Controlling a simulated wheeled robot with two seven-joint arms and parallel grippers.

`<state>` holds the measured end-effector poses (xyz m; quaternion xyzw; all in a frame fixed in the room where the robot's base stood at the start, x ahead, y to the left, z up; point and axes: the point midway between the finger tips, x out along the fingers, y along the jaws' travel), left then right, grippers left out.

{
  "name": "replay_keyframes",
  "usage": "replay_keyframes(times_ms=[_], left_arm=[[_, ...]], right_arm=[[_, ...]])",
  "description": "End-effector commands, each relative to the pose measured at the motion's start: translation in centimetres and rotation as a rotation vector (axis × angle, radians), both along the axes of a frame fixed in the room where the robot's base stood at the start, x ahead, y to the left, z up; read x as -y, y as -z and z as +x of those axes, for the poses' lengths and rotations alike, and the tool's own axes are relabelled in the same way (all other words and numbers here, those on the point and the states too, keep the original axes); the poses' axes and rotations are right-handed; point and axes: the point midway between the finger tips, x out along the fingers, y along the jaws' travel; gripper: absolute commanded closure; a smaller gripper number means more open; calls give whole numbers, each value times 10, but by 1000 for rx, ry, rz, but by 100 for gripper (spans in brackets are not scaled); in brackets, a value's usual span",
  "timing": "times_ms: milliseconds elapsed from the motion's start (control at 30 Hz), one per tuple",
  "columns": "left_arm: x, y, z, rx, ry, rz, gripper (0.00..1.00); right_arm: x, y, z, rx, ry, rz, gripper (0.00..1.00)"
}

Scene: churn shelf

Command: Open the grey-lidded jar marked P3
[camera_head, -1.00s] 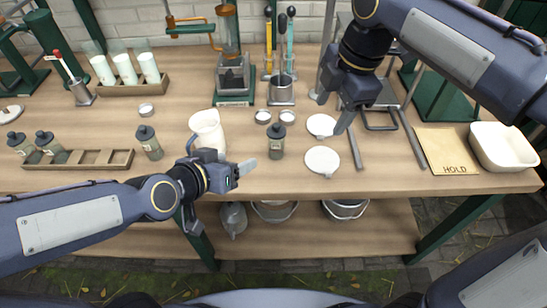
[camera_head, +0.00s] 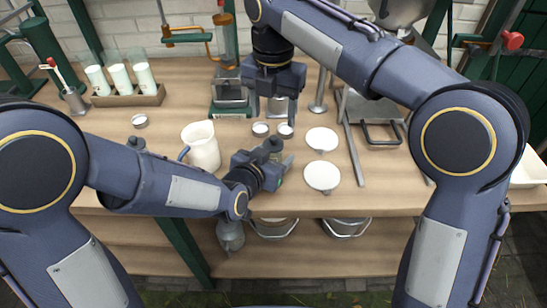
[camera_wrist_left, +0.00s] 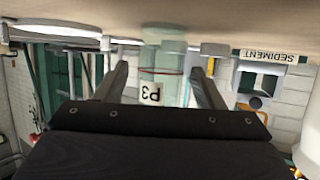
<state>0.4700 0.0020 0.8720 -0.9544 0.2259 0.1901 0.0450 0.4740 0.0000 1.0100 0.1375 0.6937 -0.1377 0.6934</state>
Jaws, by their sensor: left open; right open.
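The P3 jar (camera_wrist_left: 163,68) shows upside down in the left wrist view, between the fingers, with gaps on both sides. Its label reads P3; its lid end is hidden behind the gripper body. In the head view the jar's dark grey top (camera_head: 273,144) shows just beyond my left gripper (camera_head: 282,163), which hides most of its body. My left gripper is open around or just in front of the jar; I cannot tell how deep. My right gripper (camera_head: 272,110) points down, open and empty, above and behind the jar.
A white jug (camera_head: 202,148) stands close left of the jar. Two small round tins (camera_head: 261,129) sit behind it. A rack of white-filled tubes (camera_head: 130,97) is at the back left.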

Motion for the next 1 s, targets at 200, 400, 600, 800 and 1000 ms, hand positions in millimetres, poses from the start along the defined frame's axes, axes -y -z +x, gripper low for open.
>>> replay_keyframes(times_ms=[200,400,600,800,1000], left_arm=[[2,2,5,1,1,-1,38],[2,2,4,1,1,-1,45],[2,2,4,0,1,0,72],[2,2,4,0,1,0,98],[2,2,4,0,1,0,100]], right_arm=[[0,0,0,0,1,0,40],[0,0,0,0,1,0,40],[0,0,0,0,1,0,40],[0,0,0,0,1,0,40],[-2,-5,-1,12,45,-11,31]])
